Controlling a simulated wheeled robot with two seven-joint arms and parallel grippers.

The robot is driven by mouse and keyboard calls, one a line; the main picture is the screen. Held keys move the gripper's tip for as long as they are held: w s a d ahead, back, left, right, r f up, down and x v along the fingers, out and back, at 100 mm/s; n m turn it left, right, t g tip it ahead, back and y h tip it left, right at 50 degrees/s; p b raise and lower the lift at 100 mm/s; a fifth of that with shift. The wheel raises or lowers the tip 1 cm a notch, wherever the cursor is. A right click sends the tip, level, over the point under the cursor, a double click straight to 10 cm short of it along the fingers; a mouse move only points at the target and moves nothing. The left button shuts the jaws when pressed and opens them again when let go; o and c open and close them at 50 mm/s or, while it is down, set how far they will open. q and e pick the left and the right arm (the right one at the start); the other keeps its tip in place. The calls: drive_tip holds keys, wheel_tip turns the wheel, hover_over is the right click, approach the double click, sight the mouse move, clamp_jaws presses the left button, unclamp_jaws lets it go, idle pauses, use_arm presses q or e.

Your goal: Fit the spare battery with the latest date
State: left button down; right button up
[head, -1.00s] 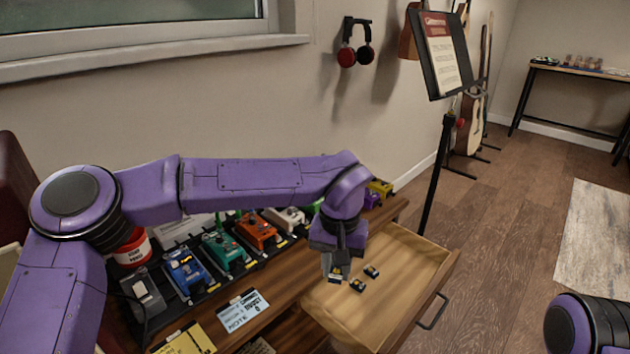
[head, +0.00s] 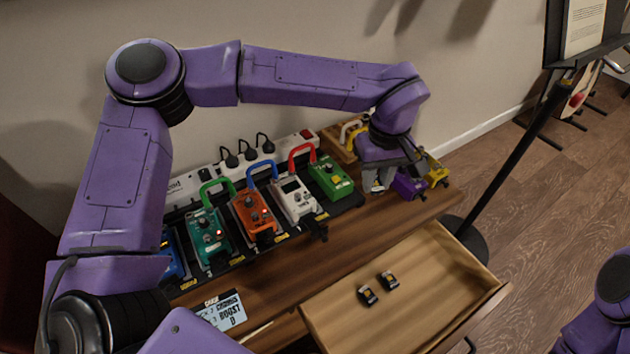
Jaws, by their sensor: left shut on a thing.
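Two small black batteries with pale yellowish labels, one (head: 367,295) and the other (head: 389,281), lie in the open wooden drawer (head: 430,262). Any dates on them are too small to read. My left gripper (head: 377,183) is shut on a third battery, which is hardly visible between its fingers. It is above the back right of the bench, right of the green pedal (head: 331,177) and next to a purple pedal (head: 408,186). My right gripper is out of view.
Teal (head: 207,238), orange (head: 254,216) and white (head: 295,199) pedals stand in a row on a black board. A card (head: 222,312) lies at the bench front. A yellow pedal (head: 433,170) stands at the right end. A music stand (head: 512,150) rises beyond the drawer.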

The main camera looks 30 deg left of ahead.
use_arm(q)
drive_tip(key=a+n+p, duration=0.2)
drive_tip(key=a+n, duration=0.1)
drive_tip(key=n, duration=0.6)
drive_tip(key=n+p, duration=0.7)
drive_tip(key=n, duration=2.4)
hover_over(312, 224)
drive_tip(key=f, duration=0.2)
wheel_tip(312, 224, down, 5)
drive_tip(key=b, duration=0.4)
drive_tip(key=shift+s+d, duration=0.15)
drive_tip(key=shift+f+b, duration=0.5)
drive_tip(key=shift+f, duration=0.1)
drive_tip(key=shift+r+p, duration=0.1)
drive_tip(key=shift+p, duration=0.35)
drive_tip(key=shift+f+b, duration=0.3)
drive_tip(key=shift+f, duration=0.15)
